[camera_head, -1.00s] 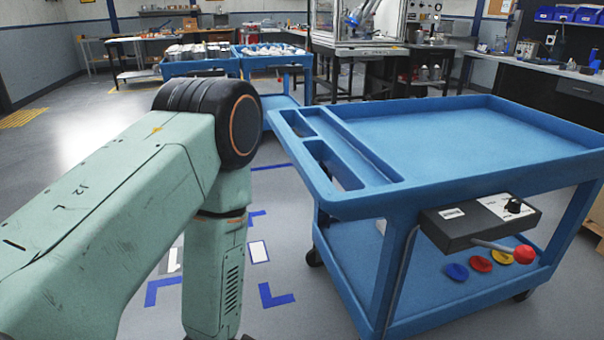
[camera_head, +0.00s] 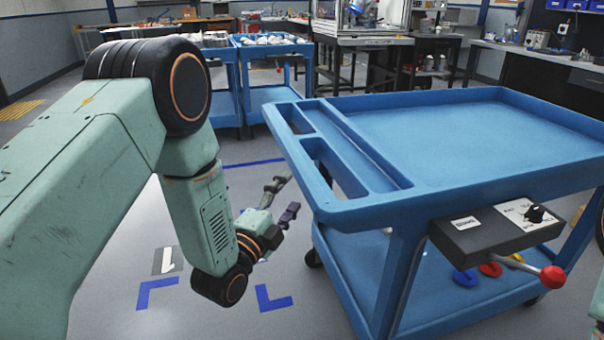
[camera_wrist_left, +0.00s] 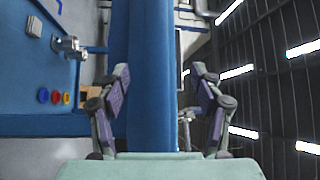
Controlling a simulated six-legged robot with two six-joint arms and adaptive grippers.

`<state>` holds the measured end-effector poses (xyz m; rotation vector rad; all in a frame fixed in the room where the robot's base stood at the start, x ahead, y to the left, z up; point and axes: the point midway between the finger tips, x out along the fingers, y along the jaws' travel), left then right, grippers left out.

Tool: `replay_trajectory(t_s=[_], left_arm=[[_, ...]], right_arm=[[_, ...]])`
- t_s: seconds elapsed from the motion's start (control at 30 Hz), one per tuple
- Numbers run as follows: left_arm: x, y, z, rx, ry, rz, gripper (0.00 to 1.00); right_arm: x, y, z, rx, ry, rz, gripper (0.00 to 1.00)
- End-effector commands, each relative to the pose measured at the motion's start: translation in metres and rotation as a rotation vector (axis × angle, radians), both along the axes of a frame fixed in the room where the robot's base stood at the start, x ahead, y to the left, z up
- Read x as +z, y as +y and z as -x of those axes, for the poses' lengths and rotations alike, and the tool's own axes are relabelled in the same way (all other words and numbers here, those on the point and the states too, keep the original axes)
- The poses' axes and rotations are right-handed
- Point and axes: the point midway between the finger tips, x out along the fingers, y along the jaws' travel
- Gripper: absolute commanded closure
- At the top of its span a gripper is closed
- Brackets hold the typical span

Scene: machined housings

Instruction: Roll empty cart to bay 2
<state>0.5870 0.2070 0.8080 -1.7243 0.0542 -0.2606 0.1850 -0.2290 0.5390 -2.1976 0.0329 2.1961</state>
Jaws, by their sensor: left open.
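The blue cart (camera_head: 470,135) stands at the right in the head view, its top tray bare. Its slotted handle end (camera_head: 325,205) faces my left arm. My left gripper (camera_head: 286,196) is open, just left of that end. In the left wrist view the fingers (camera_wrist_left: 161,95) lie on either side of a blue cart rail (camera_wrist_left: 150,60), not closed on it. Whether the rail is fully between them is unclear. A grey control box (camera_head: 490,228) with a dial and red-knobbed lever (camera_head: 553,277) hangs on the cart's near side. My right gripper is not in view.
The floor has blue corner marks (camera_head: 275,300) and a white "1" plate (camera_head: 168,261) left of the cart. Coloured discs (camera_head: 465,277) lie on the lower shelf. Loaded blue carts (camera_head: 270,41) stand behind, with benches (camera_head: 375,43) beyond.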

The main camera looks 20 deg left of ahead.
Motion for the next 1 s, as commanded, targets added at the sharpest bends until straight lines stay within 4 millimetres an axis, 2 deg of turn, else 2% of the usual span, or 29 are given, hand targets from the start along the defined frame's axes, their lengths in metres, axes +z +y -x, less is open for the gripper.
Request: replay_trajectory(t_s=[0.17, 0.4, 0.6, 0.97, 1.0], left_arm=[[0.001, -0.004, -0.012, 0.000, -0.003, -0.017, 0.34], [0.006, -0.010, -0.051, 0.003, -0.004, -0.015, 0.34], [0.008, -0.013, -0.073, 0.005, 0.000, -0.014, 0.34], [0.010, -0.013, -0.079, 0.006, 0.003, -0.012, 0.34], [0.010, -0.013, -0.079, 0.006, 0.003, -0.012, 0.37]], right_arm=[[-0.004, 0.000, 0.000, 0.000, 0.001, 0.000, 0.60], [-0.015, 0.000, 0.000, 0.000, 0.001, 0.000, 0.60], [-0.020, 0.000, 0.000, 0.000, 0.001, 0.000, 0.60], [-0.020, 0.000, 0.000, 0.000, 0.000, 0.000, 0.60], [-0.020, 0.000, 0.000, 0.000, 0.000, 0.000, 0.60]])
